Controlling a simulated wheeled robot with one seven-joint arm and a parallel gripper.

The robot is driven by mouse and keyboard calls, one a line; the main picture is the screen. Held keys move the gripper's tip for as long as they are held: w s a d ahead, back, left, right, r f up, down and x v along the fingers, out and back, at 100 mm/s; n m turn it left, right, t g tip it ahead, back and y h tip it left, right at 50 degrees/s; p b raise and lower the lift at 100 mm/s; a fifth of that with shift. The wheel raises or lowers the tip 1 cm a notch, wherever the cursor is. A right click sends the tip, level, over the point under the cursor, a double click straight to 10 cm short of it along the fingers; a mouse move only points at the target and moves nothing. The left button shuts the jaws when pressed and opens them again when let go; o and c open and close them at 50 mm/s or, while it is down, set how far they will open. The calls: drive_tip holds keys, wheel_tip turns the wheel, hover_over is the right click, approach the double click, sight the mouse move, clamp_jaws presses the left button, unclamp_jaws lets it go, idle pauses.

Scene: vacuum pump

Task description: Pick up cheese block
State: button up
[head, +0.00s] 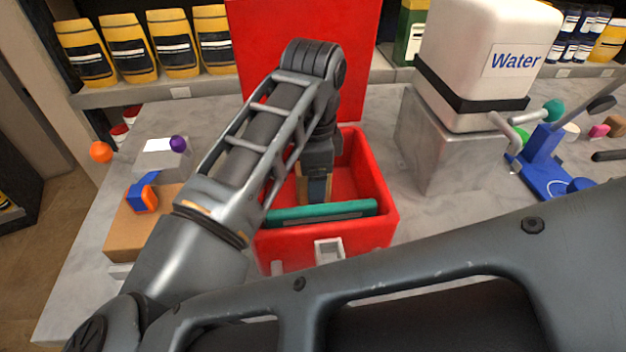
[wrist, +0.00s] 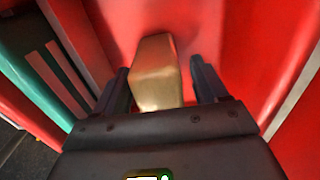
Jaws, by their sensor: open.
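The cheese block is a tan, box-shaped block (wrist: 156,75) inside a red box (head: 376,205). In the wrist view it lies between the two fingers of my gripper (wrist: 162,88), with its near end close to the palm. The gripper is open, one finger on each side. A gap shows on the right; contact on the left is hard to tell. In the head view my gripper (head: 318,188) reaches down into the box, and only a tan strip shows beside it. The block's underside is hidden.
A teal and dark flat item (head: 320,212) lies along the box's front wall, close to my gripper. The raised red lid (head: 300,40) stands behind. A water container (head: 480,60) on a grey block is to the right. A cardboard box (head: 135,232) stands left.

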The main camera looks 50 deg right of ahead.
drive_tip(key=c, duration=1.2)
drive_tip(key=shift+c, duration=0.2)
